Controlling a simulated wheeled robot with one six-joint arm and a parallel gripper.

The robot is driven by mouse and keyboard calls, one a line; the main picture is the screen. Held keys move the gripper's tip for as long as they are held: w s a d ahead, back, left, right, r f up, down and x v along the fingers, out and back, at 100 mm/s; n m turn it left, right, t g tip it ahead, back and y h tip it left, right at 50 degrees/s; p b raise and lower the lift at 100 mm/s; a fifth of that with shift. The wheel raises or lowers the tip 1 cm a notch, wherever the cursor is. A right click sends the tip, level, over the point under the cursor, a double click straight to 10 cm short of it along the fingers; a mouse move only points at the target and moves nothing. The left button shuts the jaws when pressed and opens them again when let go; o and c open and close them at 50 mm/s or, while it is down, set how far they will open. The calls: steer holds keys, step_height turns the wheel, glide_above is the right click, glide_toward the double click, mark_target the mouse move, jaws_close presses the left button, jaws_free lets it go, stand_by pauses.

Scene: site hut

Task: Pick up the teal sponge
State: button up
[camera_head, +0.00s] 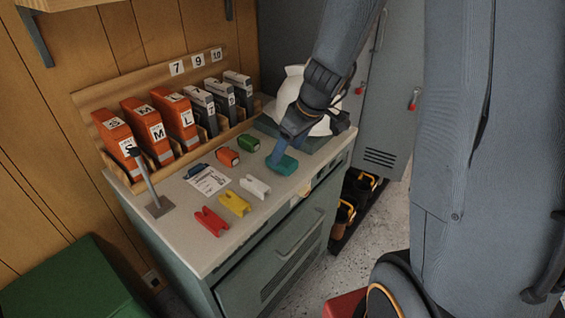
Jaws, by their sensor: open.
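The teal sponge (290,167) lies on the pale top of the grey-green cabinet, near its right front side. It is a small block, partly covered by my gripper. My gripper (281,155), blue at its end, reaches down from the upper right, with its fingers at the sponge's left and back side. The jaws are open. I cannot tell whether the fingers touch the sponge or whether it lies between them.
Orange (228,157) and green (248,143) blocks lie left of the sponge. White (255,187), yellow (235,204) and red (211,222) clip-shaped pieces lie in front. Orange boxes (149,127) and grey boxes (219,97) stand behind. A white bulky object (290,88) sits behind my gripper.

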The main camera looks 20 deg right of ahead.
mark_target(283, 159)
steer(key=x, duration=0.4)
steer(key=shift+w+d+f, duration=0.1)
steer(key=shift+w+f, duration=0.05)
steer(key=shift+f, duration=0.25)
steer(key=c, duration=1.1)
step_height(283, 159, up, 10)
steer(key=shift+r+p, duration=0.1)
steer(key=shift+p, duration=0.35)
steer(key=shift+c, duration=0.2)
steer(key=o, duration=0.4)
steer(key=shift+c, duration=1.4)
